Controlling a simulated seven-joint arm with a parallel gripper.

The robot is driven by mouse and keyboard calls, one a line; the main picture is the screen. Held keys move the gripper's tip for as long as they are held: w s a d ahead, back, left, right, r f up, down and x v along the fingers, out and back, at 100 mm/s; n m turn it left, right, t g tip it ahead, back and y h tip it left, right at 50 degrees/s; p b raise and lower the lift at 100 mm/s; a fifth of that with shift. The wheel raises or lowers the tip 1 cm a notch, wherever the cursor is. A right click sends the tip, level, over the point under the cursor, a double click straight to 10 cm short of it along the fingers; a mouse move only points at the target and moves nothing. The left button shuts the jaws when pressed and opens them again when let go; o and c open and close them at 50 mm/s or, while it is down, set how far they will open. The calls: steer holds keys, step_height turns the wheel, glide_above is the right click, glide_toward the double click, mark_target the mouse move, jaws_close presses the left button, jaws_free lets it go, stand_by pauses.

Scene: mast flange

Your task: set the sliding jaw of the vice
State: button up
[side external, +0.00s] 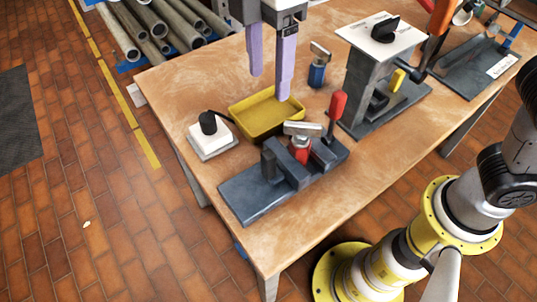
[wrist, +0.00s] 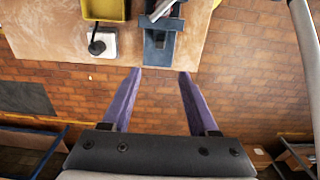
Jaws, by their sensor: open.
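The vice (side external: 250,192) is a dark grey bench vice near the front edge of the table, with upright jaw blocks on a flat base and a red-handled lever at its right end. A red cylinder with a metal crosspiece on top (side external: 302,146) stands at the jaws; whether it is clamped I cannot tell. In the wrist view the vice (wrist: 159,47) is at the top, partly cut off. My gripper (side external: 270,86) has two purple fingers, open and empty, raised above the yellow tray behind the vice. In the wrist view its fingertips (wrist: 160,72) are apart, with nothing between them.
A yellow tray (side external: 241,121) lies behind the vice. A white block with a black knob (side external: 211,146) is left of it. A blue cylinder with a metal top (side external: 317,75) stands behind. A tall grey fixture (side external: 362,84) stands right. Bare tabletop (side external: 193,77) lies at the back left.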

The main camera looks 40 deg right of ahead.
mark_target(268, 164)
step_height(268, 164, down, 22)
steer(key=shift+f, duration=0.2)
stand_by(0.4)
jaws_close()
steer(key=shift+r, duration=0.1)
stand_by(1.2)
